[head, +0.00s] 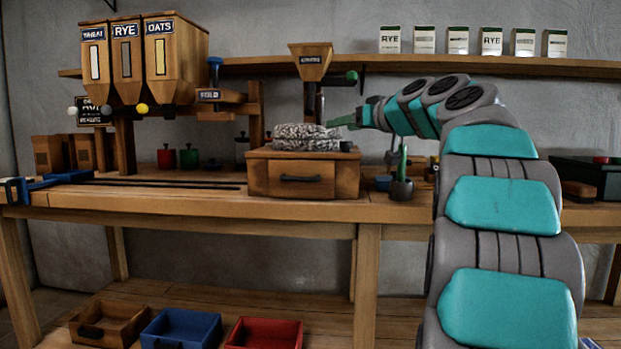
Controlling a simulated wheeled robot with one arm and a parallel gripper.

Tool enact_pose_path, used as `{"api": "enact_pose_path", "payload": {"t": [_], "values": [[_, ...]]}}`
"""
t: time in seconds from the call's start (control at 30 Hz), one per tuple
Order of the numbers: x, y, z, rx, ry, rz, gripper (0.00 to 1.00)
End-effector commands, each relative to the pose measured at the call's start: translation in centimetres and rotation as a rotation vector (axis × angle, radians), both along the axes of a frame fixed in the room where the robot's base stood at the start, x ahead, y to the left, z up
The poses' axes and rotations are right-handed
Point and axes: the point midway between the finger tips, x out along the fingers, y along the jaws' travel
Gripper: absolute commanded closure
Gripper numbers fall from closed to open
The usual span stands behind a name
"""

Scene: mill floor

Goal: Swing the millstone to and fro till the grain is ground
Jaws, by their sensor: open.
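The millstone (305,135) is a round, speckled grey stone on top of a wooden mill box (325,178). A wooden hopper (311,65) stands above the stone. My gripper (343,121) is at the stone's right side, reaching in from the right, and is open. Its fingers are small in the picture, and I cannot tell whether they touch the stone or a handle on it. A small dark knob (346,146) shows at the stone's right edge. No grain shows.
Wooden bins marked wheat, rye and oats (160,60) stand at the left. A small dark pot (401,188) is right of the mill box. Labelled packets (458,40) line the shelf. Wooden, blue (180,328) and red (265,333) trays lie below the bench.

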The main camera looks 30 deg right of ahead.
Motion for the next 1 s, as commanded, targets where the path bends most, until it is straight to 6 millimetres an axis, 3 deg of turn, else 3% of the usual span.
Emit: {"api": "enact_pose_path", "payload": {"t": [0.6,1.0], "values": [[0.4,8.6,-8.5,0.126,0.261,0.069,0.40],[0.0,10.8,-11.0,0.152,0.336,0.082,0.40]]}}
